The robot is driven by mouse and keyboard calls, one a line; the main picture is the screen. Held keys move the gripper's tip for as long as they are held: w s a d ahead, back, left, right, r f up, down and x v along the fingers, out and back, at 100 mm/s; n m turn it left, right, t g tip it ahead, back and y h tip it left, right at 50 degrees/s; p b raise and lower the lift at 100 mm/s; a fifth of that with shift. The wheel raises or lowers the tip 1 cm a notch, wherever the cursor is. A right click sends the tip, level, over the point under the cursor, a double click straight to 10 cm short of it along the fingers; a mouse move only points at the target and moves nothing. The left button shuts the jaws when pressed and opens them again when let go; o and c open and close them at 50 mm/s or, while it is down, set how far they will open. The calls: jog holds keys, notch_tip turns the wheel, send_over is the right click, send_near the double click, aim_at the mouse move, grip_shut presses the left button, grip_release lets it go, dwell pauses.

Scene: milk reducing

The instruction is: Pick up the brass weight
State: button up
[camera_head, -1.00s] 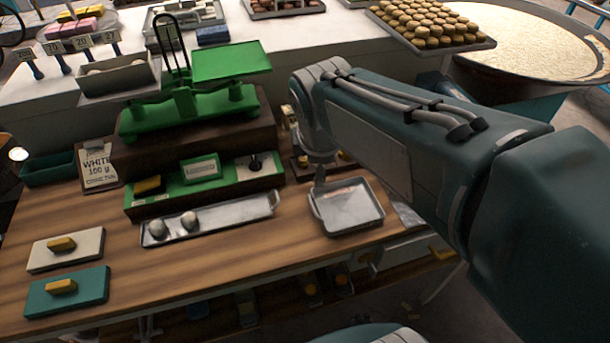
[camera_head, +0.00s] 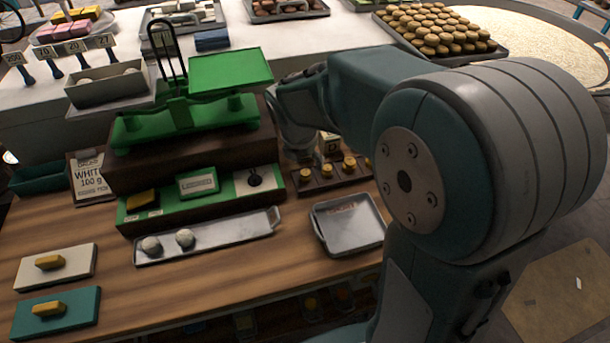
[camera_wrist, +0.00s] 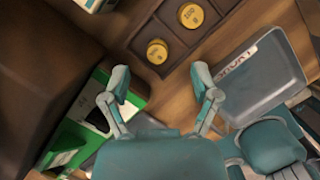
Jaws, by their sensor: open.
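Several brass weights stand in a dark wooden rack (camera_head: 318,187) on the table, right of the green scale; one brass weight (camera_head: 305,175) is at the rack's left end. In the wrist view, two round brass weights show from above, one (camera_wrist: 157,50) nearer and one (camera_wrist: 191,15) farther, each in its own square compartment. Their stamped marks are too blurred to read surely. My gripper (camera_wrist: 160,78) is open and empty, its fingers spread just short of the nearer weight and not touching it. In the head view my arm partly hides the gripper.
A grey tray (camera_head: 346,215) lies right of and in front of the rack. The green balance scale (camera_head: 183,118) on its dark wooden stand (camera_head: 190,157) rises close on the left. A long metal tray (camera_head: 210,238) holds two pale balls. Bare wood lies in front.

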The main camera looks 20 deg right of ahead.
aim_at(305, 172)
jog(key=x, duration=0.3)
jog(key=a+x, duration=0.1)
jog(key=x, duration=0.1)
jog(key=shift+d+f, duration=0.1)
jog(key=shift+f, duration=0.2)
jog(key=shift+c, duration=0.3)
jog(key=shift+s, duration=0.1)
grip_shut()
